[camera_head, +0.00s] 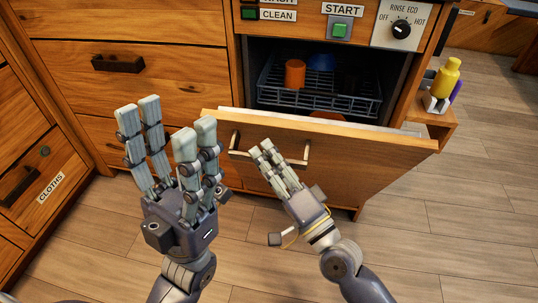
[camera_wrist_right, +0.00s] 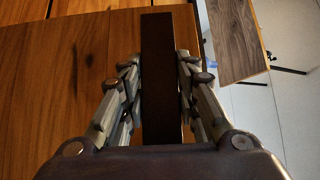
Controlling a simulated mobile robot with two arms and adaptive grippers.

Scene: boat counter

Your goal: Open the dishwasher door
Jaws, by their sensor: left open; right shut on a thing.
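The dishwasher door (camera_head: 370,160) is a wooden panel tilted outward at the top, so the inside shows above it. Its handle (camera_head: 307,153) is on the front face. My right gripper (camera_head: 265,152) is at the handle, and the fingers cover part of it. In the right wrist view, the dark handle bar (camera_wrist_right: 160,75) lies between the two finger pairs of my right gripper (camera_wrist_right: 160,95), which is shut on it. My left gripper (camera_head: 168,122) is open and empty, with fingers pointing up, left of the door in the picture.
A dish rack (camera_head: 330,101) inside holds an orange cup (camera_head: 294,73) and a blue item (camera_head: 321,62). Wooden drawers (camera_head: 135,75) stand at left. A small shelf (camera_head: 432,122) with a yellow bottle (camera_head: 446,77) is at right. The floor (camera_head: 450,230) in front is clear.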

